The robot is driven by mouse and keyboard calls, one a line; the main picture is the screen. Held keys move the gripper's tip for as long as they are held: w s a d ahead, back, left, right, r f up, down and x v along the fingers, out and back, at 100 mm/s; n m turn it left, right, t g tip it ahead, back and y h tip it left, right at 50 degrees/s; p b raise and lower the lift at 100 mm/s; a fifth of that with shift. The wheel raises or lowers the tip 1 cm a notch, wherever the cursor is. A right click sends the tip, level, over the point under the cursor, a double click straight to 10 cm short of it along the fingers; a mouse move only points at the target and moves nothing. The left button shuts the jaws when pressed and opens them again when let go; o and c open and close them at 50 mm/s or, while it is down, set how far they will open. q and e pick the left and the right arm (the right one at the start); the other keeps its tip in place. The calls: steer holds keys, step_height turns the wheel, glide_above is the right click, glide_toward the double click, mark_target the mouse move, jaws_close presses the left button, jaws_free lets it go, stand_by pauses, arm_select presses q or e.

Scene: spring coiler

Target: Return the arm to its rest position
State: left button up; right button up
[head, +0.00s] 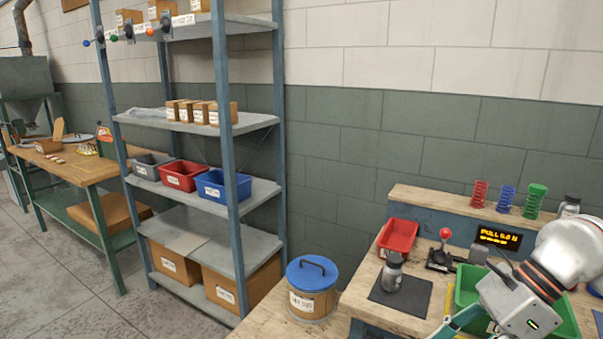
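My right arm (567,255), white with dark and orange bands, comes in from the right edge over the workbench. Its gripper (458,323) points down and left at the bottom edge, in front of a green bin (467,285). Part of the gripper is cut off by the frame, so I cannot tell whether it is open or shut. No held object is visible. My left gripper is not in view.
The bench holds a red bin (398,236), a grey bottle (392,272) on a dark mat (412,299), a red-knobbed lever (445,236), a lit display (499,237) and coloured springs (507,199). A blue-lidded tub (312,286) stands left. Shelving (222,260) stands further left.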

steer(key=w+a+r+m+t+y, duration=0.1)
steer(key=a+r+m+t+y, duration=0.25)
steer(key=a+m+y, duration=1)
steer(key=w+d+f+m+t+h, duration=0.2)
steer(key=w+f+m+t+h, duration=0.3)
steer(key=m, duration=0.4)
steer(key=w+d+f+m+t+h, duration=0.2)
steer(key=f+m+t+h, duration=0.2)
steer(key=f+m+t, duration=0.35)
steer(key=s+d+f+m+h, duration=0.2)
steer(key=d+f+m+h, duration=0.25)
steer(key=f+m, duration=0.5)
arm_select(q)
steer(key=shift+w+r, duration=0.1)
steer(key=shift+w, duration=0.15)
arm_select(e)
steer(key=s+d+f+m+g+h, duration=0.1)
steer(key=s+f+m+g+h, duration=0.1)
steer(key=s+f, duration=0.4)
steer(key=s+f+m+g+h, duration=0.2)
steer(key=s+f+m, duration=0.3)
steer(key=f, duration=0.6)
steer(key=shift+s+d+f+g+h, duration=0.35)
steer(key=shift+s+g, duration=0.2)
steer(key=shift+g, duration=0.15)
